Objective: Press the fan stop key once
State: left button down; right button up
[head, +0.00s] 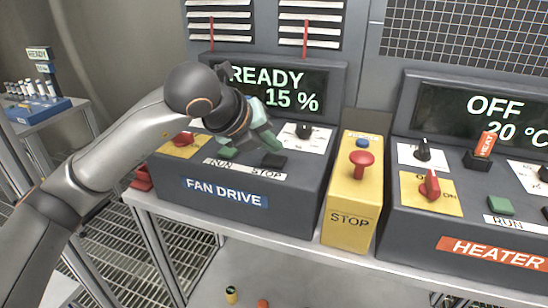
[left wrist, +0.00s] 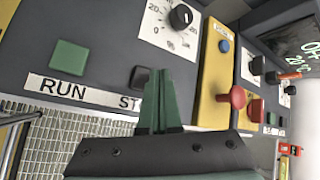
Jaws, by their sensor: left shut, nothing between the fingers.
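The fan drive console (head: 225,193) stands on the bench, its display (head: 275,88) reading READY 15 %. The fan stop key (head: 272,159) is a dark square above the STOP label (head: 268,173). In the left wrist view the stop key (left wrist: 141,78) is partly covered by my fingers. My left gripper (head: 268,140) is shut and empty, with its green fingertips close above the stop key in the head view. It also shows in the left wrist view (left wrist: 170,75). I cannot tell whether the tips touch the key. My right gripper is not in view.
The green run key (left wrist: 69,57) lies left of the stop key. A dial (head: 303,131) sits behind it. A yellow box (head: 349,205) with a red mushroom button (head: 362,160) stands to the right, then the heater console (head: 465,220).

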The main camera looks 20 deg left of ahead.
aim_at(271, 163)
pick_arm(q)
jog(key=shift+r+p, duration=1.45)
jog(key=shift+r, duration=1.1)
jog(key=shift+s+f, duration=0.1)
